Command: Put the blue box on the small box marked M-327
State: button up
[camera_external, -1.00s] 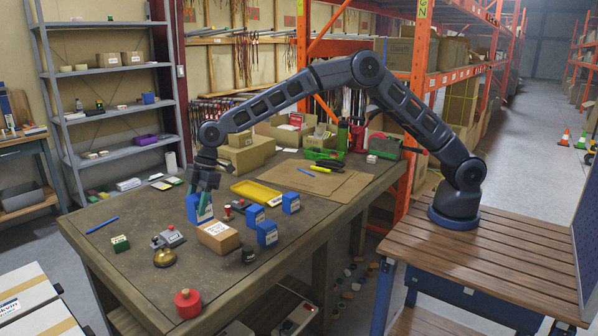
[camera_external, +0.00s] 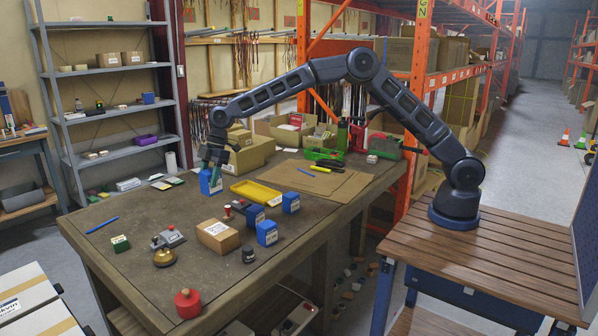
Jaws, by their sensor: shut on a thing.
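My gripper (camera_external: 212,168) is shut on a blue box (camera_external: 210,183) with a white label and holds it upright over the far left part of the workbench, left of the yellow tray. Whether its bottom is clear of the bench is hard to tell. A small brown cardboard box (camera_external: 217,237) with a white label sits on the bench nearer the camera; the label's text is too small to read. Another small cardboard box (camera_external: 239,137) rests on a larger carton (camera_external: 250,155) just behind my gripper; I cannot tell which box is M-327.
Other blue boxes (camera_external: 267,233), (camera_external: 255,216), (camera_external: 291,202) stand right of the brown box. Around it are a red-topped stamp (camera_external: 228,212), a grey device (camera_external: 171,238), a brass bell (camera_external: 164,257) and a dark round item (camera_external: 248,255). A yellow tray (camera_external: 256,193) lies behind.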

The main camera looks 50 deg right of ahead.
notch_tip(320, 180, down, 14)
jog(key=shift+f, duration=0.25)
dwell(0.3)
jog(key=shift+f, duration=0.15)
jog(key=o, duration=1.1)
jog(key=shift+c, duration=0.2)
